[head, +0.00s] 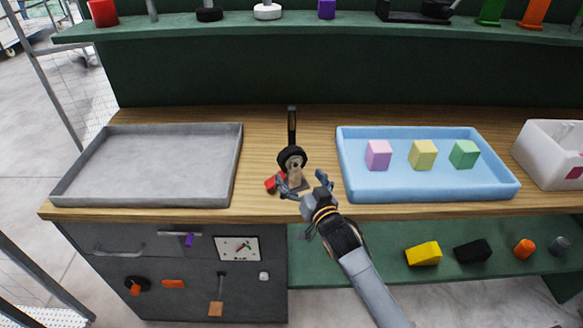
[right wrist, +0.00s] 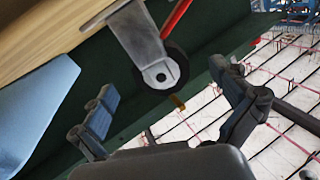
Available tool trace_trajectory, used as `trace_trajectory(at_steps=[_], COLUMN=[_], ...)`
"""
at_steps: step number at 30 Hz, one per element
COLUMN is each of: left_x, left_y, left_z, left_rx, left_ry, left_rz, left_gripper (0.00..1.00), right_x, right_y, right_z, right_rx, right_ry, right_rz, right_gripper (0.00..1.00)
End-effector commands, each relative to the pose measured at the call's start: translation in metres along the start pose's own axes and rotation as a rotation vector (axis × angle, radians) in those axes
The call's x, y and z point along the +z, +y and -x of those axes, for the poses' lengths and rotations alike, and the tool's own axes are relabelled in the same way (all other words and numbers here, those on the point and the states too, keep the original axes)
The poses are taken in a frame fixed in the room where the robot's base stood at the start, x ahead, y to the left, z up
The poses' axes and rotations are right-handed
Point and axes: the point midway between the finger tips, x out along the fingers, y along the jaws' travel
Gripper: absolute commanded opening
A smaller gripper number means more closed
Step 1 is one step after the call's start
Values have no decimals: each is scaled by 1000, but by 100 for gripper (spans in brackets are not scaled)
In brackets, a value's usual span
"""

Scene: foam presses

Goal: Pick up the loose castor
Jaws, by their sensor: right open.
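The castor has a black wheel with a pale hub (head: 291,160) and a grey metal bracket. It is on the wooden bench between two trays. In the right wrist view its bracket (right wrist: 137,35) and dark wheel are near the top middle. My right gripper (head: 303,184) is open at the bench's front edge, just in front of the castor. In the wrist view its fingers (right wrist: 165,88) are spread wide, with the wheel ahead between them and apart from both. I cannot tell contact in the head view. My left gripper is not in view.
A grey tray (head: 238,172) is empty at left. A blue tray (head: 430,190) holds three coloured blocks at right. A white bin (head: 537,157) is far right.

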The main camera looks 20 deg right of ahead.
Motion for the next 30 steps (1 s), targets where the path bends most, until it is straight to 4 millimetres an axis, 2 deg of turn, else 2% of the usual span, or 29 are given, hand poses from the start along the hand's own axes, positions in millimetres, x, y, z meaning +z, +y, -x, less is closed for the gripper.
trace_trajectory(at_steps=[7, 12, 22, 23, 30], left_x=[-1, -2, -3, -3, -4], left_y=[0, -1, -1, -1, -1], left_z=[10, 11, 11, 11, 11], left_rx=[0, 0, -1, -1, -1], left_ry=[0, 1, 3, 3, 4], left_rz=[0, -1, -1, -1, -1], left_gripper=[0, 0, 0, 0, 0], right_x=[-9, -7, -6, -6, -6], right_y=[1, 2, 2, 2, 2], right_z=[-26, -47, -53, -53, -53], right_rx=[0, 1, 0, 0, 0], right_ry=[1, 0, -1, -1, -1], right_rz=[1, 0, 1, 1, 0], right_gripper=[100, 100, 100, 98, 49])
